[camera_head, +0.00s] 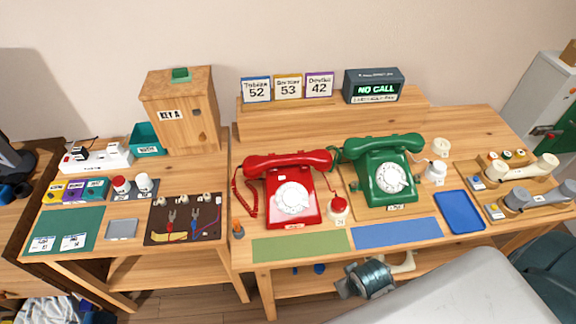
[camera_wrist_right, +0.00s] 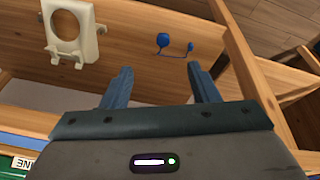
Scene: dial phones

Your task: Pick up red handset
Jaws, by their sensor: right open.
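The red handset (camera_head: 288,159) rests across the top of the red dial phone (camera_head: 292,203) at the middle of the table in the head view. A coiled red cord hangs at its left side. No gripper touches the handset. My right gripper (camera_wrist_right: 160,82) shows in the right wrist view, with its two blue-grey fingers apart and nothing between them. It faces wooden shelving and small blue items (camera_wrist_right: 163,41). The handset is not visible in the right wrist view. My left gripper is not in view.
The green phone (camera_head: 388,178) stands right of the red phone. A red-topped white pot (camera_head: 338,209) sits close by the red phone's right side. A green mat (camera_head: 301,245) and a blue mat (camera_head: 396,233) lie along the front edge. A wooden riser (camera_head: 320,121) stands behind.

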